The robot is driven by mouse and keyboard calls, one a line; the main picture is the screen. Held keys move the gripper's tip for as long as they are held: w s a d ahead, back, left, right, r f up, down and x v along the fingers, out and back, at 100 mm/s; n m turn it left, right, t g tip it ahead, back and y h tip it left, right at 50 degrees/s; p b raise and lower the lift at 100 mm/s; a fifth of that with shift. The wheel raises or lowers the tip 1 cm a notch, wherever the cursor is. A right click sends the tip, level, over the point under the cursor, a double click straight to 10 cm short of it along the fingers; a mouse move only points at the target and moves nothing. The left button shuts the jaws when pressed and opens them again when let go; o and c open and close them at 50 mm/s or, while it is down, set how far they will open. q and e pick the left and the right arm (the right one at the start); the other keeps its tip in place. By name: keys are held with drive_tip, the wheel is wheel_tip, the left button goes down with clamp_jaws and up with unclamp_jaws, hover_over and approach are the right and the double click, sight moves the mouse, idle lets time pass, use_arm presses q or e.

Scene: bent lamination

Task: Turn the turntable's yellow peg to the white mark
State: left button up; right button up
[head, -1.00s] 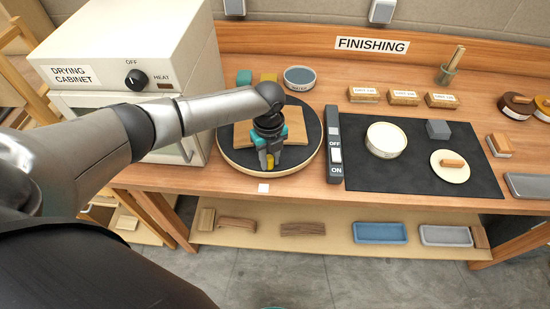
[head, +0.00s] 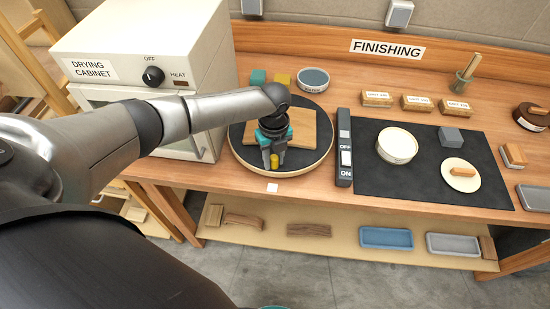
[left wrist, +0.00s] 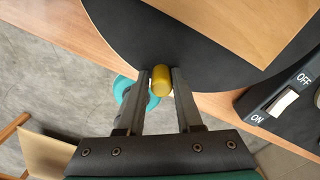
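The black turntable (head: 312,163) stands at the bench's front edge with a wooden board (head: 298,140) on it. The yellow peg (head: 274,161) stands near its front rim. The white mark (head: 272,187) is a small square on the bench edge, just in front of the turntable. The peg is nearly in line with it. My left gripper (head: 272,164) reaches down over the front of the turntable. In the left wrist view the peg (left wrist: 161,82) sits between its two fingertips (left wrist: 162,86), which appear closed on it. My right gripper is out of view.
The drying cabinet (head: 210,60) stands close on the left. A switch box (head: 343,135) marked OFF and ON is just right of the turntable. Two small blocks and a water bowl (head: 313,79) sit behind it. A dark mat (head: 420,180) with finishing items lies right.

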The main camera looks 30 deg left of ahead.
use_arm(q)
drive_tip(key=shift+o, duration=1.4)
drive_tip(key=shift+a, duration=0.2)
drive_tip(key=shift+o, duration=0.6)
drive_tip(key=shift+d, duration=0.15)
wheel_tip(320, 180, up, 15)
drive_tip(key=shift+r, duration=0.15)
